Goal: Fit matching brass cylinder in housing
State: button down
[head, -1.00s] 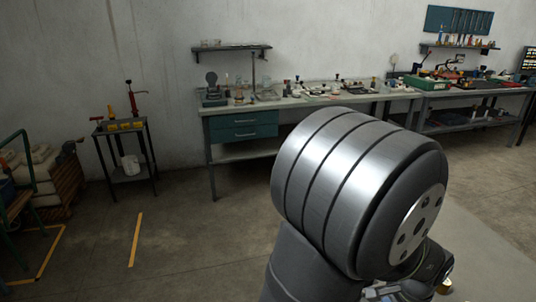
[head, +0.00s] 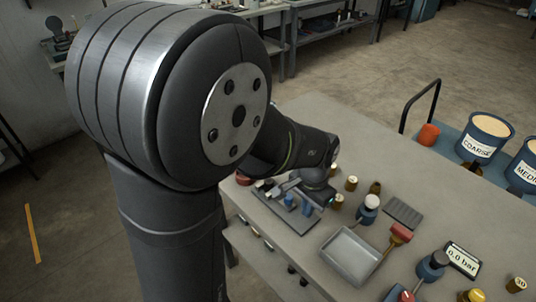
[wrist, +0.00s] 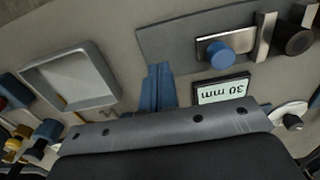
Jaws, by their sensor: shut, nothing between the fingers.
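My gripper (wrist: 158,72) shows in the wrist view as two blue fingers pressed together, empty, above the bench beside a dark plate (wrist: 165,40). In the head view my wrist hangs over the bench and partly hides this plate. Small brass cylinders stand upright on the bench right of my wrist, among them one at the back (head: 351,183) and a darker one (head: 375,187). Another brass cylinder (head: 516,284) stands at the right front. The plate carries a blue knob (wrist: 226,50) and a dark round part (wrist: 296,40) in a metal bracket. I cannot tell which part is the housing.
A shallow metal tray (head: 350,256) lies right of the plate. A display (wrist: 222,92) reads 30 mm; another (head: 463,259) reads 0.0 bar. A red-headed brush (head: 400,233) and a dark ribbed pad (head: 403,212) lie near the tray. Labelled buckets (head: 484,138) stand beyond the bench.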

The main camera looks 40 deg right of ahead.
jog(key=c, duration=2.2)
grip_release()
jog(key=c, duration=1.8)
grip_release()
jog(key=shift+d+r, duration=0.2)
jog(key=shift+r, duration=0.05)
jog(key=o, duration=1.1)
jog(key=d+r+h, duration=0.1)
jog(key=d+r, duration=0.1)
jog(key=r, duration=0.1)
jog(key=d+r+h, duration=0.1)
jog(key=d+r, duration=0.1)
jog(key=r, duration=0.2)
jog(key=d+r, duration=0.2)
jog(key=r, duration=0.2)
jog(key=shift+s+d+r+h, duration=0.1)
jog(key=shift+d+r+h, duration=0.1)
jog(key=shift+h, duration=0.2)
jog(key=o, duration=0.7)
notch_tip(320, 180, up, 9)
jog(key=d+h, duration=0.1)
jog(key=d, duration=0.1)
jog(key=shift+s+d+h, duration=0.35)
jog(key=shift+s+h, duration=0.05)
jog(key=x, duration=0.9)
jog(key=shift+d+f, duration=0.2)
jog(key=shift+f, duration=0.1)
jog(key=shift+r, duration=0.1)
jog(key=v, duration=1)
